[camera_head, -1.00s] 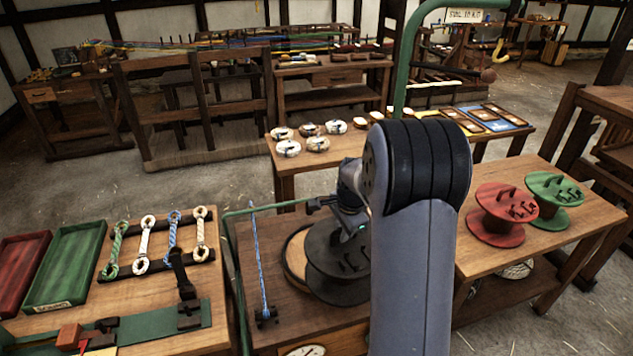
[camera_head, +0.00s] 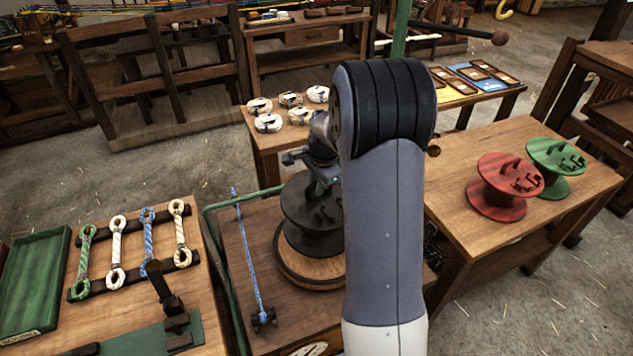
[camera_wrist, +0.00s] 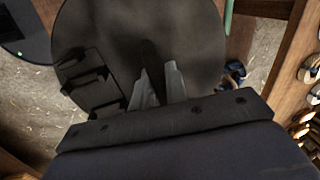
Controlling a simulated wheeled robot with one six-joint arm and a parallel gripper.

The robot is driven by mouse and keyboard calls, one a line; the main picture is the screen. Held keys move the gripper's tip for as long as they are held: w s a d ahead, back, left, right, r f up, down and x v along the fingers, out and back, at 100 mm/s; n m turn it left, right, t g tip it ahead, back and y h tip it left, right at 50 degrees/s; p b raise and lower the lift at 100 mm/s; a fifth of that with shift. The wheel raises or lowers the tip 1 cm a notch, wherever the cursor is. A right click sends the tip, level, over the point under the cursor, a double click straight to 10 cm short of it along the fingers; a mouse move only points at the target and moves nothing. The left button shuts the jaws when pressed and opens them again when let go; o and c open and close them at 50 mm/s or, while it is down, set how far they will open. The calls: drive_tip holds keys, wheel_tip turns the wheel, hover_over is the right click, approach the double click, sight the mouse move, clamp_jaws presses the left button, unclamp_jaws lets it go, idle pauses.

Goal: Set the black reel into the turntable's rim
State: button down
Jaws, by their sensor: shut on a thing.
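The black reel (camera_head: 306,232) is upright over the round wooden turntable (camera_head: 302,273) in the head view. Its lower flange covers the turntable's back and middle; bare wood and the dark rim show in front. I cannot tell whether the flange rests on the wood or hangs just above it. My gripper (camera_wrist: 158,88) is shut on the reel from above in the wrist view, where the reel's dark upper disc (camera_wrist: 190,32) fills the middle. The exact grip point is in shadow. My arm hides the reel's right side in the head view.
A red reel (camera_head: 503,187) and a green reel (camera_head: 557,167) stand on the right table. Rope loops (camera_head: 148,245) lie on the left bench. White coils (camera_head: 268,122) sit behind.

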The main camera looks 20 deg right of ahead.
sight(317, 202)
drive_tip(key=shift+f+b, duration=2.25)
drive_tip(key=shift+f, duration=1.25)
drive_tip(key=c, duration=1.3)
unclamp_jaws()
drive_tip(key=shift+c, duration=0.2)
drive_tip(key=shift+r+p, duration=2.35)
drive_tip(key=shift+r, duration=1.15)
wheel_tip(317, 202, up, 11)
drive_tip(key=s+b, duration=0.1)
drive_tip(key=s, duration=0.1)
drive_tip(key=shift+d+f, duration=0.2)
